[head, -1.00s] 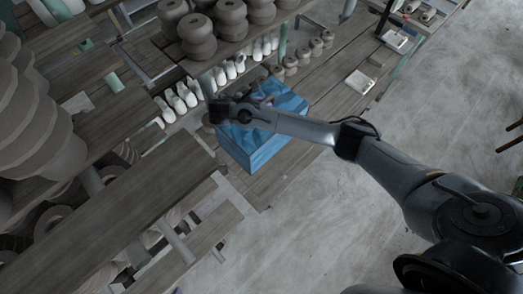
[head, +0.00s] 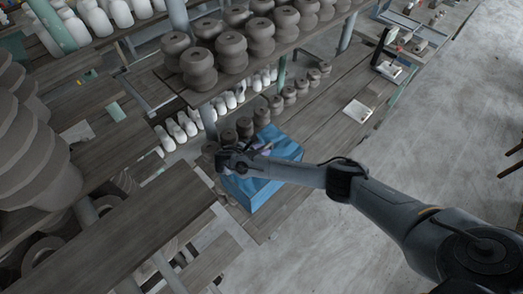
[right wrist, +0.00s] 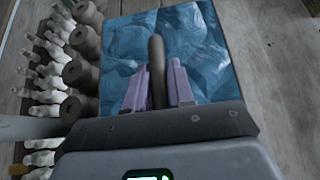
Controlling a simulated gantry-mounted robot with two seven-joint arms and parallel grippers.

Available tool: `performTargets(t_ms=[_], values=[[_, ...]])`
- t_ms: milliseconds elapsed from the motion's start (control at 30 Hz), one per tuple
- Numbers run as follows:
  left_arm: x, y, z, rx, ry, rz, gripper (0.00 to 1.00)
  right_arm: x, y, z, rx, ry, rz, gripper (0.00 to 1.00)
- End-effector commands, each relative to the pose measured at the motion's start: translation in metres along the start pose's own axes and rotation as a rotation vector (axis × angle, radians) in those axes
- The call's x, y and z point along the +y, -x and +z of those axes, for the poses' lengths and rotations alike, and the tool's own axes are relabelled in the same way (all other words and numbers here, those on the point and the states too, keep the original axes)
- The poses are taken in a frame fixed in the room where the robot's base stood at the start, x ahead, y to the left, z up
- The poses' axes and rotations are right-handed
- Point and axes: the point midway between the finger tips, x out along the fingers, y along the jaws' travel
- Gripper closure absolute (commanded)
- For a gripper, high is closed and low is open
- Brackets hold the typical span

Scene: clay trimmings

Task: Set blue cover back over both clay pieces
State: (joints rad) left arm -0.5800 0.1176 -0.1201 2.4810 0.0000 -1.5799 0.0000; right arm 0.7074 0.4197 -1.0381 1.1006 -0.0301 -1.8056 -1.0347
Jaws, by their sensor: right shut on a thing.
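A blue box-shaped thing (head: 278,185) with a crumpled, plastic-like top stands on the wooden bench. Its blue surface fills much of the right wrist view (right wrist: 212,50). I cannot tell whether this is a loose cover or a lined bin. My right gripper (head: 240,158) is over its left part. In the right wrist view, the gripper's two purple fingers are shut on a long grey-brown clay-like piece (right wrist: 157,60), which points away over the blue surface. I cannot tell whether the piece touches the blue. No second such piece is clearly seen. My left gripper is not in view.
Brown clay pots (head: 198,66) stand on the shelf above, with smaller ones (head: 289,93) behind the blue box. White figurines (head: 187,124) line the bench's far side. A shelf board (head: 115,232) lies at lower left. A pale tray (head: 357,110) sits further right.

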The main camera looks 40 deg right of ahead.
Motion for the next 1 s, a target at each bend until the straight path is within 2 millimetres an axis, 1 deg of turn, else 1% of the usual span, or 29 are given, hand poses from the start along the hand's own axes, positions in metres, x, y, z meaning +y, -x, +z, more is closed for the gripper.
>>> performTargets(t_ms=[333, 367, 500, 533, 867, 1000], values=[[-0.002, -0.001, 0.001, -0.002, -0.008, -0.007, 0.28, 0.000, -0.001, -0.001, 0.000, -0.001, 0.000, 1.00], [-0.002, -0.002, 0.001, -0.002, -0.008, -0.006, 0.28, 0.000, -0.002, -0.002, 0.000, -0.001, 0.000, 0.76], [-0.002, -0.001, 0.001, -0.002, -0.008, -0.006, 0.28, 0.000, -0.001, -0.002, 0.000, -0.001, 0.000, 0.54], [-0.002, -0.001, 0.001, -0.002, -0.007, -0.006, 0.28, 0.000, -0.001, -0.002, 0.000, -0.001, 0.000, 0.52], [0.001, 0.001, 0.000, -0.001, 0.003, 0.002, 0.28, 0.000, 0.000, 0.001, 0.000, -0.001, 0.000, 0.52], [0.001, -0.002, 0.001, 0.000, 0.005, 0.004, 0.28, 0.001, 0.013, -0.001, 0.002, -0.001, 0.002, 0.52]])
